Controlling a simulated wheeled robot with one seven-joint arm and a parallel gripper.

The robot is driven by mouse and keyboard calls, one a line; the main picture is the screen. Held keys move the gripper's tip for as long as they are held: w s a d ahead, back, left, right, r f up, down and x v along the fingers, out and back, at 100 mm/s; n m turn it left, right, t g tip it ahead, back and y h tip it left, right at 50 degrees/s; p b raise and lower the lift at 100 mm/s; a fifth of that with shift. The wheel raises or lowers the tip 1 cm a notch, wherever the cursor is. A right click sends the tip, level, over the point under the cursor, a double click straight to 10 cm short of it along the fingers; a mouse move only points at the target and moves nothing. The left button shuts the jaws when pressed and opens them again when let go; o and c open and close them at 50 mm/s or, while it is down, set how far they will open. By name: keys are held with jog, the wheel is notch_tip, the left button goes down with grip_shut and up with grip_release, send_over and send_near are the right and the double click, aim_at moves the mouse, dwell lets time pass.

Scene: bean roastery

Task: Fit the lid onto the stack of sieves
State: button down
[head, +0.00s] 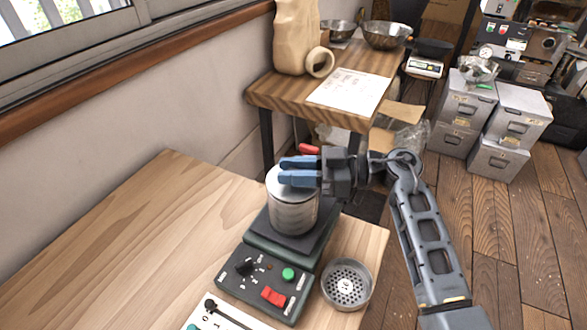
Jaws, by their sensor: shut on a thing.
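The stack of sieves (292,212) is a silver cylinder standing upright on the dark plate of a shaker machine (262,247). My gripper (284,170) reaches in from the right, with its two blue fingers level over the top of the stack. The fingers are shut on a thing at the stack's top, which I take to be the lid. A pale round top surface (273,183), probably the lid, shows beside and below the fingers. The fingers hide its middle, and I cannot tell whether it is seated on the rim or just above it.
The machine's front panel (266,283) has a green button and a red switch. A round perforated metal dish (347,284) stands right of the panel near the table's edge. A red piece (309,149) shows behind my gripper. The wooden table (130,240) is clear on the left.

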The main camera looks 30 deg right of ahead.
jog(key=shift+r+p, duration=0.8)
jog(key=shift+p, duration=0.35)
jog(key=shift+p, duration=0.6)
dwell(0.4)
jog(key=shift+f, duration=0.85)
dwell(0.6)
jog(key=shift+r+p, duration=0.85)
jog(key=shift+p, duration=0.2)
jog(key=shift+f+b, duration=0.3)
jog(key=shift+f, duration=0.55)
dwell(0.9)
jog(key=c, duration=1.1)
grip_release()
jog(key=shift+p+v, duration=0.3)
jog(key=shift+v, duration=5.2)
